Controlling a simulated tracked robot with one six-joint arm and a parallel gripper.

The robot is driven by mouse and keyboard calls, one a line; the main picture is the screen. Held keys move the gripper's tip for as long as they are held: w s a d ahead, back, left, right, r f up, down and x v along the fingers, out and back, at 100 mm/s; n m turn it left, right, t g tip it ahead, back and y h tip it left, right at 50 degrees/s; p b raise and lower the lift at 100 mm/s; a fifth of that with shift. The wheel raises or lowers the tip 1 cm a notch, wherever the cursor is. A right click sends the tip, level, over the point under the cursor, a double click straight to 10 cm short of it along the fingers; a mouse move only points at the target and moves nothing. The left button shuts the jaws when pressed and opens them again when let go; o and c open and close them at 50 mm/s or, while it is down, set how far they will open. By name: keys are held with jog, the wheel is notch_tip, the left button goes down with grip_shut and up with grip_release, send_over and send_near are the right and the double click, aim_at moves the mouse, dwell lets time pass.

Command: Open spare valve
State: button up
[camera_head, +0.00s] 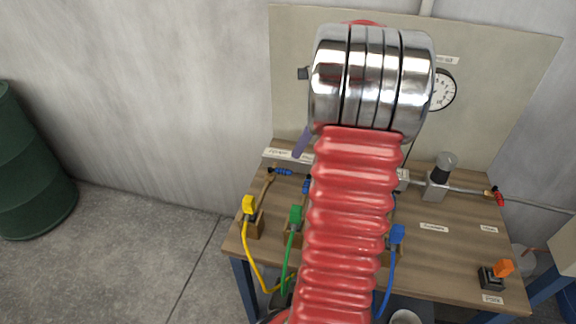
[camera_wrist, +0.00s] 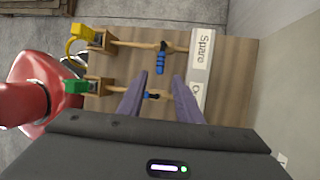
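The spare valve's blue handle (camera_wrist: 160,62) sits on a brass pipe next to the label reading Spare (camera_wrist: 203,48) in the wrist view. The handle lies crosswise to the pipe. It also shows in the head view (camera_head: 283,172) near the board's back-left corner. My gripper (camera_wrist: 160,78) has two purple fingers, apart and empty. In the wrist picture the fingertips lie just below the spare handle, one on each side of its line; the height gap is unclear. One purple finger shows in the head view (camera_head: 302,143); the rest is hidden behind my arm.
A second blue handle (camera_wrist: 151,96) is partly between my fingers in the wrist picture. Yellow (camera_head: 249,205), green (camera_head: 295,215) and blue (camera_head: 397,234) connectors with hoses stand along the front. A gauge (camera_head: 441,90) is on the back panel; an orange-knobbed switch (camera_head: 502,268) is at right.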

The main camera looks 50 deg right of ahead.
aim_at(283, 171)
jog(key=x, duration=0.8)
grip_shut()
dwell(0.5)
